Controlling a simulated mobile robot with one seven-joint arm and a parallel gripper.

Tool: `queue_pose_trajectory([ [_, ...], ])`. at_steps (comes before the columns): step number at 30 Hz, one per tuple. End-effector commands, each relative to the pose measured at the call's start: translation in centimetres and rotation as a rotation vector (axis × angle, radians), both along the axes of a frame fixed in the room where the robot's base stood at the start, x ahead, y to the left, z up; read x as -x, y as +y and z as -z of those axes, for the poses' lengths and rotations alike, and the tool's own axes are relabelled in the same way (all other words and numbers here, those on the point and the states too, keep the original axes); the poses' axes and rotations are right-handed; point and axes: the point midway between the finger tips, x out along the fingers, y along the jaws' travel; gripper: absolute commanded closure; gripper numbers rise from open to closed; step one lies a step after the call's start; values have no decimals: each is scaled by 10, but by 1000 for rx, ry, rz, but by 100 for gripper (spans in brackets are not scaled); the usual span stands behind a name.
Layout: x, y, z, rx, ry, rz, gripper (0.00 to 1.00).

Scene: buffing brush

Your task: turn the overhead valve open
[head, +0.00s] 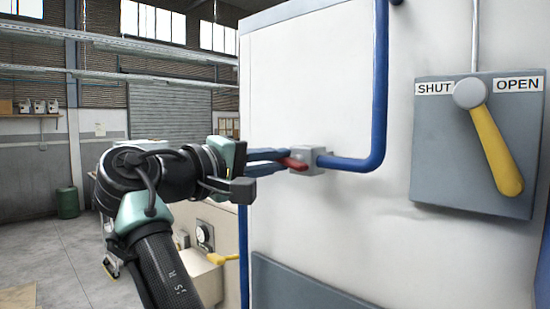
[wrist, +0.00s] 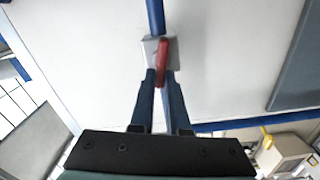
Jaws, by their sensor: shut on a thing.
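A small valve with a red handle (head: 293,163) sits on a grey block (head: 308,155) on the white wall. A blue pipe (head: 378,100) runs from the block to the right and up. My gripper (head: 281,158) reaches in from the left, its blue fingers shut on the red handle. In the wrist view the fingers (wrist: 161,78) lie on both sides of the red handle (wrist: 163,60), in front of the grey block. On the right, a grey panel (head: 440,140) marked SHUT and OPEN carries a yellow lever (head: 497,150) pointing down and slightly right.
The white wall (head: 300,80) stands close behind the valve. Below my arm are a dial gauge (head: 204,233) and a yellow-handled tap (head: 222,258). A grey plate (head: 300,285) is low on the wall. Open floor (head: 45,240) lies to the left.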

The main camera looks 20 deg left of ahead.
Motion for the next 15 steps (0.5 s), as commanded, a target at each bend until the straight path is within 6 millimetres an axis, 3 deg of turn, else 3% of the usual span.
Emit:
queue_pose_trajectory([
  [1,-2,-4,8,31,30,14,100],
  [15,-2,-4,10,215,94,15,100],
])
